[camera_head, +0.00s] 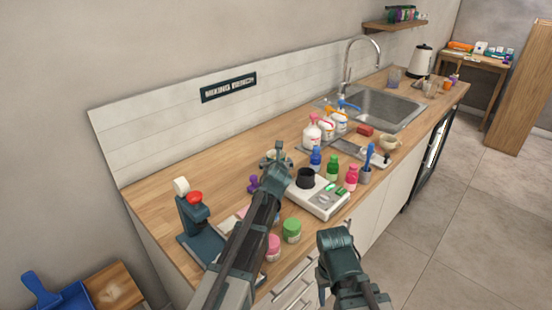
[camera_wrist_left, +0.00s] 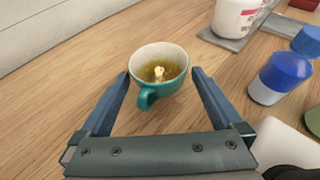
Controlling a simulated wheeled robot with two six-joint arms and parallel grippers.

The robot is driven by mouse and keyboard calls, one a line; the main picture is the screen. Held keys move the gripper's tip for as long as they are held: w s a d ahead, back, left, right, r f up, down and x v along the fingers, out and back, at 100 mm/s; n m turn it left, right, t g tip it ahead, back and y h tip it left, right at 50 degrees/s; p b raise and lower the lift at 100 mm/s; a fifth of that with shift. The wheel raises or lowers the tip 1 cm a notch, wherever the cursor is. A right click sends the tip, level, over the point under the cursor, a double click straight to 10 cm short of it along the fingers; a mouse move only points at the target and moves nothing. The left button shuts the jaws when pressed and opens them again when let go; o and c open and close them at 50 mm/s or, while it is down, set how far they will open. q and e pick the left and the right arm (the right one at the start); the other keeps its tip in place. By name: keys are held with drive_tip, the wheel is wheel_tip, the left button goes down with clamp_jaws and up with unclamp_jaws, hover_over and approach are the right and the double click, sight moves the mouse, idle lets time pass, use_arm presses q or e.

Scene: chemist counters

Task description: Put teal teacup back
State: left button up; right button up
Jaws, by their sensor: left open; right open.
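The teal teacup (camera_wrist_left: 148,96) stands upright on the wooden counter in the left wrist view. It has a pale inside, a yellow-brown liquid with a small bright spot, and its handle points toward my gripper. My left gripper (camera_wrist_left: 160,78) is open, with its fingertips on either side of the cup; I cannot tell whether they touch it. In the head view my left gripper (camera_head: 277,158) reaches over the counter and mostly hides the cup. My right gripper (camera_head: 338,242) is empty and hangs in front of the counter edge.
A white scale (camera_head: 318,197) with a black cup, a blue-capped bottle (camera_head: 315,160) and a green bottle (camera_head: 332,168) stand right of my left gripper. A dark press (camera_head: 196,228) stands at the left end. Bare wood (camera_head: 200,165) lies behind.

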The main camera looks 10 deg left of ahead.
use_arm(q)
drive_tip(key=p+v, duration=0.3)
drive_tip(key=v, duration=0.6)
drive_tip(key=shift+s+r, duration=0.15)
